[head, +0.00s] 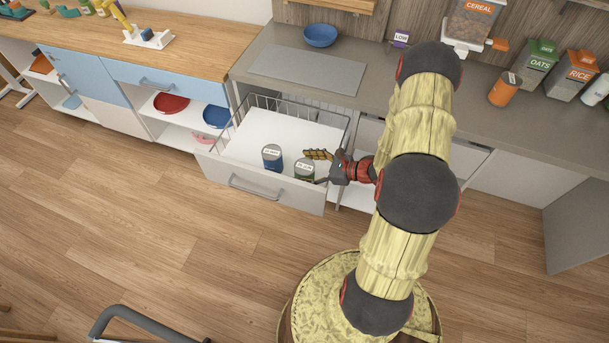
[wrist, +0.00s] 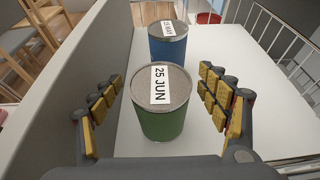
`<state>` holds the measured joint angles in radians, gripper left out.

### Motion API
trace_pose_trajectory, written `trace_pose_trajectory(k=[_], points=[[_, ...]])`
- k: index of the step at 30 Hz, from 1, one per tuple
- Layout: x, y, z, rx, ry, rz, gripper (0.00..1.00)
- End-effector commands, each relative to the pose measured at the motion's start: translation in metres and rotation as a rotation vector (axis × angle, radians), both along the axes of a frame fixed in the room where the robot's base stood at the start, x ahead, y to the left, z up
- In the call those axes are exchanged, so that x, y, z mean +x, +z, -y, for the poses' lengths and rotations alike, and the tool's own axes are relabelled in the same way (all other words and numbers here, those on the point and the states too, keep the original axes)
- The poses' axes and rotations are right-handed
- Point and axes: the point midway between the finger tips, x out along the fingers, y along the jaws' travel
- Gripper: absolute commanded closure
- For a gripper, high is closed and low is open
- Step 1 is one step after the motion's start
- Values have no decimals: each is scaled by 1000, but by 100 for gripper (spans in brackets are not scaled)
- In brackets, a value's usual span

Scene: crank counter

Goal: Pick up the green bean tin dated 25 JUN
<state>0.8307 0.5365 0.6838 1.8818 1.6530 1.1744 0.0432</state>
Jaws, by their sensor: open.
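The green bean tin (wrist: 162,103) stands upright in the open drawer, and its lid label reads 25 JUN in the wrist view. It also shows in the head view (head: 304,172), partly behind my gripper. My gripper (wrist: 163,98) is open, with one finger on each side of the green tin. I see gaps between the fingers and the tin. My gripper (head: 318,168) reaches into the drawer from the right in the head view. A blue tin (head: 272,158) stands to the left of the green one. In the wrist view the blue tin (wrist: 168,43) is behind it, its label too small to read surely.
The white drawer (head: 262,193) is pulled out, with a tall front panel and wire rails around it. Its floor is bare behind the tins. The grey counter (head: 262,50) above holds a blue bowl (head: 320,35), an orange tin (head: 505,90) and containers at the right.

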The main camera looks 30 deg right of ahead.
Motion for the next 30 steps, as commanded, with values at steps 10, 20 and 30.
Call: trace_pose_trajectory(k=[10, 20, 30], points=[[0, 1, 0, -1, 0, 1, 37], [0, 1, 0, -1, 0, 1, 56], [0, 1, 0, -1, 0, 1, 75]])
